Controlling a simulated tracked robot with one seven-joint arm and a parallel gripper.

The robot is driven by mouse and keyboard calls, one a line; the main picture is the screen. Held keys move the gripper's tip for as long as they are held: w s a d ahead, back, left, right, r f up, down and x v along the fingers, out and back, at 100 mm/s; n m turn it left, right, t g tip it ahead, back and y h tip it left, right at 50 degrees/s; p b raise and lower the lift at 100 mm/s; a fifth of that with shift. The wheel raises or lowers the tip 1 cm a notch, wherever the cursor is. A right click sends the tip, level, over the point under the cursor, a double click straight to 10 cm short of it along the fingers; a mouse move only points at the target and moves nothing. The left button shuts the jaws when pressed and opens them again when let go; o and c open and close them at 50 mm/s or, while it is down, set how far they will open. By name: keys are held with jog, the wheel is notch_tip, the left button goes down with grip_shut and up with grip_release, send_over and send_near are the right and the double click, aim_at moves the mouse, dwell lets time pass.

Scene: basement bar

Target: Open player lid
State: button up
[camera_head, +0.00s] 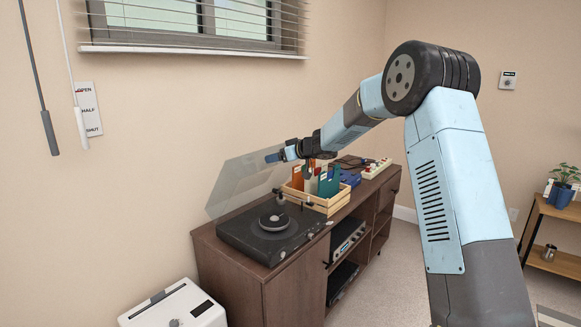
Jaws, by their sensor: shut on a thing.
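The record player (268,228) sits on the left part of a brown wooden cabinet, with a dark platter on its black base. Its clear lid (235,182) is tilted up steeply above the base, its lower edge toward the wall side. My gripper (274,157) is at the lid's upper right edge, with its fingers shut on the lid. The arm reaches in from the right, above the cabinet. The exact grip of the fingers on the lid is too small to see clearly.
A wooden crate (318,204) with colored record sleeves stands right beside the player, below my gripper. A blue box (349,178) and a power strip (376,168) lie farther right on the cabinet (222,249). A white box (172,306) stands in front at lower left.

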jog(key=shift+w+a+r, duration=0.3)
jog(key=shift+w+r, duration=0.25)
jog(key=shift+r, duration=0.1)
jog(key=shift+w+a+r, duration=0.1)
jog(key=shift+a+r, duration=0.05)
jog(key=shift+a, duration=0.2)
jog(key=o, duration=1.5)
jog(key=v, duration=1.3)
jog(key=shift+s+d, duration=0.25)
jog(key=shift+d, duration=0.1)
